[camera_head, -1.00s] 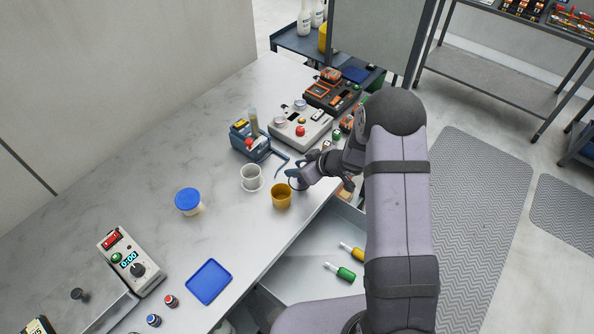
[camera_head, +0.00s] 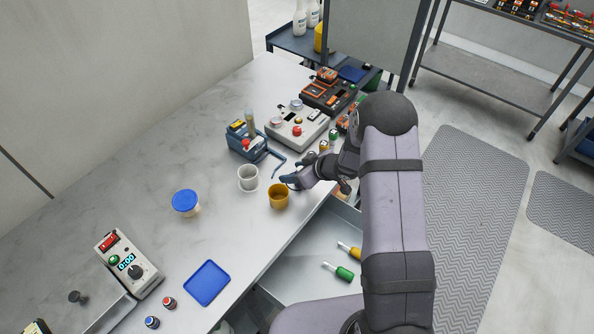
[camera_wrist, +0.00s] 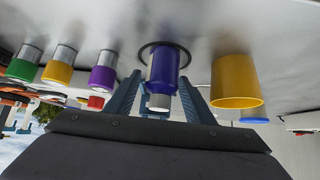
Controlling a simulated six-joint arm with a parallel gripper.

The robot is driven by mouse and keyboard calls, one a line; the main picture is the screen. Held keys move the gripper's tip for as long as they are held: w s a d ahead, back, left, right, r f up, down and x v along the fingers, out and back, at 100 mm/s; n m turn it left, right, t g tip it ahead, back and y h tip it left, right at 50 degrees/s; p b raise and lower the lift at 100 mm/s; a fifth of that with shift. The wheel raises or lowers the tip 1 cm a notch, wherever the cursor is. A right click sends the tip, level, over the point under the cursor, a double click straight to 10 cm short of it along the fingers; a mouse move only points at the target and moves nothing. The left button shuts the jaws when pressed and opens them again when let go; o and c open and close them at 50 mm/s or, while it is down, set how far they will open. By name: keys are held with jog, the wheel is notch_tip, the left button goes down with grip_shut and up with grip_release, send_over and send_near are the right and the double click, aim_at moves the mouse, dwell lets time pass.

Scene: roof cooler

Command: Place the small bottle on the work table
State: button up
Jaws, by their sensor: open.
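A small blue-purple bottle (camera_wrist: 163,62) with a silver cap shows in the wrist view, which sees the table upside down. It appears to stand in a dark ring (camera_wrist: 144,50) marked on the work table (camera_head: 130,180). My gripper (camera_wrist: 160,82) is open, with one blue finger on each side of the bottle; I cannot tell whether either touches it. In the head view my gripper (camera_head: 288,181) is low over the table's right edge, just right of the yellow cup, and the bottle is hidden there.
The yellow cup (camera_head: 278,197) stands close to my gripper, with a white cup (camera_head: 248,178) beyond it. Below the edge, an open drawer (camera_head: 300,258) holds a green bottle (camera_head: 339,271) and a yellow one (camera_head: 350,251).

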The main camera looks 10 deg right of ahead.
jog(key=shift+r, duration=0.2)
jog(key=v, duration=1.2)
jog(key=s+d+r+m+h, duration=0.4)
jog(key=s+d+m+h, duration=0.15)
jog(key=d+h, duration=0.2)
jog(key=s+a+m+g+y, duration=0.1)
jog(key=s+a+g, duration=0.2)
jog(key=s, duration=0.6)
jog(key=s+a+m+g, duration=0.1)
jog(key=s+a+g, duration=0.2)
jog(key=s, duration=0.7)
jog(key=shift+r+m+g+y, duration=0.35)
jog(key=shift+r+g, duration=0.05)
jog(key=shift+s, duration=0.1)
